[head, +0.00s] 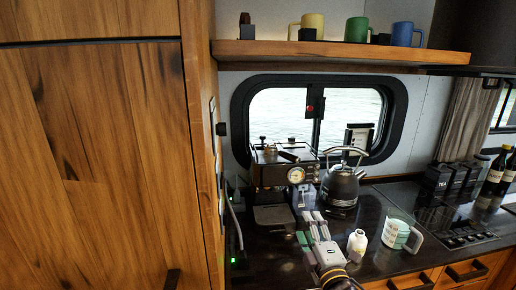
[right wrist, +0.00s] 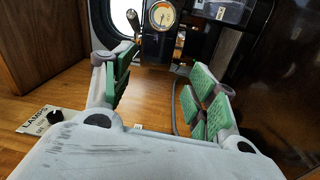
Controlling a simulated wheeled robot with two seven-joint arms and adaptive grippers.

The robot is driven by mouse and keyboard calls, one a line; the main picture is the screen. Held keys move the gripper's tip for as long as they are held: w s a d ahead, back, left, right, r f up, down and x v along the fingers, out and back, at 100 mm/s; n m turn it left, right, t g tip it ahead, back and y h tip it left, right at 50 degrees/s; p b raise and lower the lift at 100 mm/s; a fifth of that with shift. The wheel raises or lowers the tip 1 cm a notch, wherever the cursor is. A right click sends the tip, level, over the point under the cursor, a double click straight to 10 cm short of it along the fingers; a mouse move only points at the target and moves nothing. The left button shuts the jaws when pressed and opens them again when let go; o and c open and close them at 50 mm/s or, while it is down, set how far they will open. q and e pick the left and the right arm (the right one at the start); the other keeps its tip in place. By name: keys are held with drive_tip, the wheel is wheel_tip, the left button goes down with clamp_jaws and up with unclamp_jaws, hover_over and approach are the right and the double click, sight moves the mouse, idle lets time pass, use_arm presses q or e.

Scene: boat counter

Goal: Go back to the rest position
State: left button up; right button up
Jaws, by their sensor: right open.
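My right gripper (head: 310,226) is over the dark counter in the head view, in front of the coffee machine (head: 278,172). Its two green-padded fingers are spread apart. In the right wrist view the open gripper (right wrist: 158,78) has nothing between its fingers. The coffee machine's round gauge (right wrist: 162,14) shows beyond them. My left gripper is in neither view.
A kettle (head: 343,187) stands behind my right gripper. A white bottle (head: 357,245) and a pale green measuring cup (head: 397,234) stand to its right. A tall wooden cabinet (head: 100,160) fills the left. Mugs, including a yellow one (head: 312,24), stand on the shelf (head: 340,52).

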drive_tip(key=s+d+f+m+g+h, duration=0.1)
drive_tip(key=s+d+f+m+g, duration=0.25)
drive_tip(key=f, duration=0.35)
drive_tip(key=s+d+f+m+g+h, duration=0.1)
drive_tip(key=s+d+f+m+g, duration=0.15)
drive_tip(key=s+f+m, duration=0.35)
drive_tip(key=s+d+f+m+g+h, duration=0.1)
drive_tip(key=s+d+f+m+g, duration=0.2)
drive_tip(key=f, duration=0.5)
drive_tip(key=s+a+f+m+g, duration=0.1)
drive_tip(key=s+f+m+g, duration=0.4)
drive_tip(key=s, duration=0.7)
wheel_tip(320, 180, down, 33)
drive_tip(key=s+n+g, duration=0.2)
drive_tip(key=s+d+f, duration=0.2)
drive_tip(key=s+f, duration=0.8)
drive_tip(key=s, duration=0.1)
drive_tip(key=s+d+f+g, duration=0.1)
drive_tip(key=s+f, duration=0.9)
drive_tip(key=s, duration=0.1)
drive_tip(key=shift+s+d+g, duration=0.15)
drive_tip(key=shift+d+g, duration=0.15)
drive_tip(key=shift+d, duration=0.1)
drive_tip(key=shift+f, duration=0.1)
